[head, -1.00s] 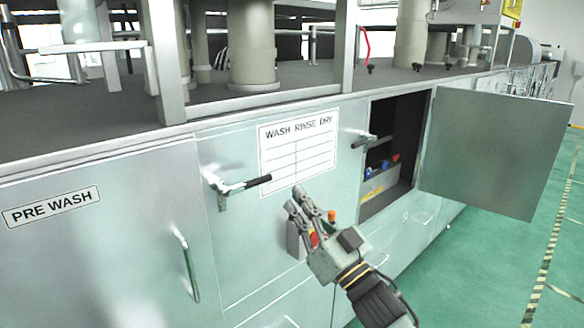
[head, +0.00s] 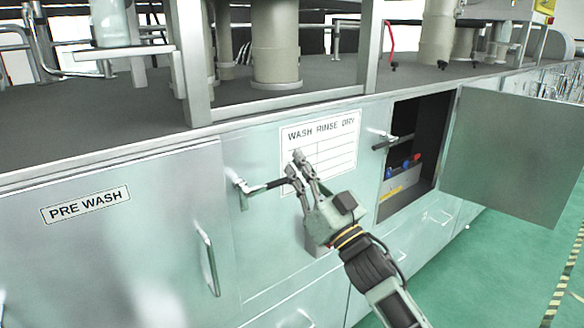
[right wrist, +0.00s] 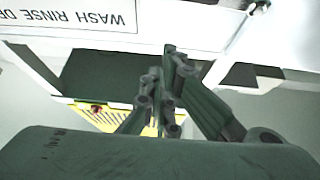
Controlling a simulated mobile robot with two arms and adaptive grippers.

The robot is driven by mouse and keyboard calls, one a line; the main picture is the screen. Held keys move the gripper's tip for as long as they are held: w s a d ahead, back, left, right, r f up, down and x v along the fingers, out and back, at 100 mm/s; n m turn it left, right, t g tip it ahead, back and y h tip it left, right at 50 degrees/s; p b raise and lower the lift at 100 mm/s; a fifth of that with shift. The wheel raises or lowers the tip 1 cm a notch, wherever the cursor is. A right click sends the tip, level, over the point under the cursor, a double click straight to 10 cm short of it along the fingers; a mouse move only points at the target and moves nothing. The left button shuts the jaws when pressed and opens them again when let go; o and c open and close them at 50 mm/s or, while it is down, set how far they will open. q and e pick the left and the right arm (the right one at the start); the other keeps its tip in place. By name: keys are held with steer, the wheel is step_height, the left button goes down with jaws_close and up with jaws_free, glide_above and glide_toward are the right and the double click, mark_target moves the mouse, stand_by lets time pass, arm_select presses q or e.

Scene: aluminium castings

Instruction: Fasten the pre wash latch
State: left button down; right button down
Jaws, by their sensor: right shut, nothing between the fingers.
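The pre wash latch (head: 262,187) is a metal lever with a black grip, right of the panel labelled PRE WASH (head: 86,204). Its grip points right, roughly level. My right gripper (head: 295,164) is at the grip's right end, its fingers shut and empty, pointing up and left. Its fingers overlap the grip's end in the head view; I cannot tell whether they touch it. The gripper (right wrist: 162,65) also shows in the right wrist view. My left gripper is not in view.
A WASH RINSE DRY sign (head: 320,140) is on the panel behind my gripper. A second latch (head: 392,141) sits beside an open compartment (head: 408,185), whose door (head: 515,155) swings out to the right. A vertical handle (head: 208,262) sticks out below the pre wash latch.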

mark_target(265, 190)
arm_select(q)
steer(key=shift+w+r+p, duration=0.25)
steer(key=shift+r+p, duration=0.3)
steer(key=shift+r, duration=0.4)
arm_select(e)
steer(key=shift+w+a+f, duration=0.35)
steer(key=shift+w+f, duration=0.2)
steer(key=shift+f, duration=0.2)
steer(key=shift+w+a+f, duration=0.35)
steer(key=shift+w+f, duration=0.15)
steer(key=shift+f, duration=0.25)
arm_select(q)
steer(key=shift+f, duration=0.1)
